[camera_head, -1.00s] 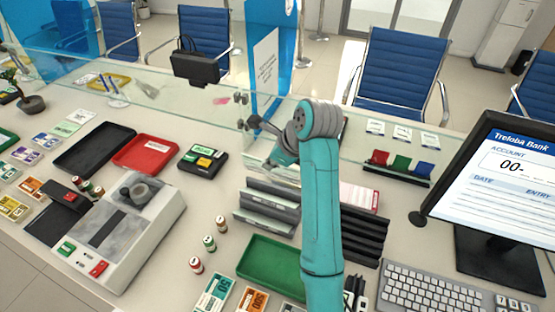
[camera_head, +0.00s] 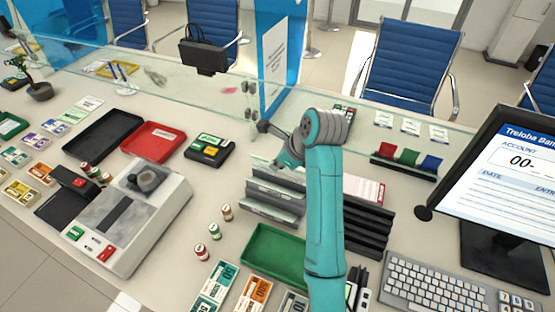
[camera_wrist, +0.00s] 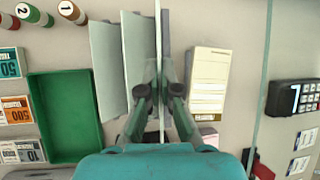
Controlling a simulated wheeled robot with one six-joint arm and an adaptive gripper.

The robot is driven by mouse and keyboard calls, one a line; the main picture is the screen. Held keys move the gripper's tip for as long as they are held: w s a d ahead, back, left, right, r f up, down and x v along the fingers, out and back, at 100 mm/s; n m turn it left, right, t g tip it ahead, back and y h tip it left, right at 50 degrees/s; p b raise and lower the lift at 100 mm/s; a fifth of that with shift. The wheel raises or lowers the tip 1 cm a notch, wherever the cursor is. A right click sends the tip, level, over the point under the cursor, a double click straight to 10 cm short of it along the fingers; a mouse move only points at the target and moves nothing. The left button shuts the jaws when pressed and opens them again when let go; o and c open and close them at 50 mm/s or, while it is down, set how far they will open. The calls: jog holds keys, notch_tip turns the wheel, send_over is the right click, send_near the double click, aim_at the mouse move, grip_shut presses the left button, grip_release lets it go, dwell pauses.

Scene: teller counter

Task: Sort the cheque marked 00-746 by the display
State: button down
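My gripper (camera_wrist: 158,72) points down over the grey slotted rack (camera_head: 272,204). In the wrist view its two fingers sit close on either side of a thin pale upright edge (camera_wrist: 158,25); I cannot tell whether this is a cheque or a rack panel, or whether the fingers touch it. In the head view my arm hides the fingertips. The rack's pale panels (camera_wrist: 107,70) lean to the left of the fingers. A cream printed slip (camera_wrist: 207,80) lies right of the rack. No number 00-746 is readable. The display (camera_head: 518,175) shows "Treloba Bank", "ACCOUNT" and "00-", the rest cut off.
A green tray (camera_head: 270,232) lies left of my arm, with banknote stacks (camera_head: 215,285) in front. Dark slots (camera_head: 368,228) lie right of my arm. A glass screen (camera_head: 225,95) runs along the counter's far side. A keyboard (camera_head: 430,285) stands before the display.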

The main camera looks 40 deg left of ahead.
jog(key=shift+f, duration=0.9)
jog(key=c, duration=1.8)
grip_release()
jog(key=shift+c, duration=0.2)
jog(key=o, duration=0.6)
jog(key=shift+r, duration=3.45)
